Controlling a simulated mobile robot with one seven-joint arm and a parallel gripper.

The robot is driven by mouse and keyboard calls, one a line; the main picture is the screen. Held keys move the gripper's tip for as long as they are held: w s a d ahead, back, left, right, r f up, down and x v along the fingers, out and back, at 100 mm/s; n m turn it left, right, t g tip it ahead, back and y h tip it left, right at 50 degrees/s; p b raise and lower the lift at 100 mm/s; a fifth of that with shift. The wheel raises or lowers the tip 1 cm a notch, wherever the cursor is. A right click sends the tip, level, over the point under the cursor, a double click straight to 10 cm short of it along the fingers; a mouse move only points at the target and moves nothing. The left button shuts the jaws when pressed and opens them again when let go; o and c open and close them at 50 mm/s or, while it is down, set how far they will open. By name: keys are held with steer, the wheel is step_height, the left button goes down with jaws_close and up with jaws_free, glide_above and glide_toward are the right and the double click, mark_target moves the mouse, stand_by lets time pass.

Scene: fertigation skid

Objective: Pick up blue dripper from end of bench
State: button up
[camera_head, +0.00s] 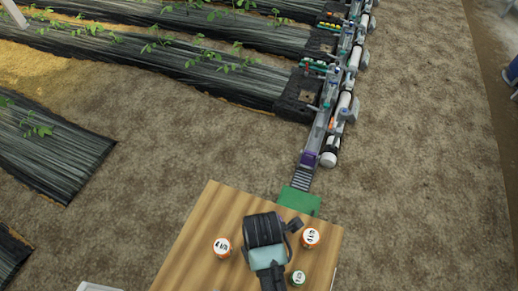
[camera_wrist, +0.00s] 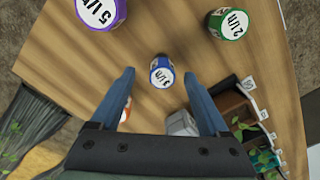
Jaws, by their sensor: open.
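The blue dripper (camera_wrist: 162,72) stands on the wooden bench in the wrist view, with a white top that has dark lettering. My gripper (camera_wrist: 159,77) is open, one finger on each side of the blue dripper in the picture. The fingertips look apart from it; I cannot tell how high they are above the bench. In the head view my arm and gripper cover the middle of the bench, and I do not see the blue dripper there.
In the wrist view a purple dripper (camera_wrist: 101,12) and a green dripper (camera_wrist: 228,22) stand nearby. A brown compartmented holder (camera_wrist: 236,108) is at the right.

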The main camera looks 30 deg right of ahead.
steer(key=f, duration=0.3)
steer(key=shift+s+a+f, duration=0.25)
steer(key=shift+a+f, duration=0.15)
steer(key=shift+f, duration=0.5)
jaws_close()
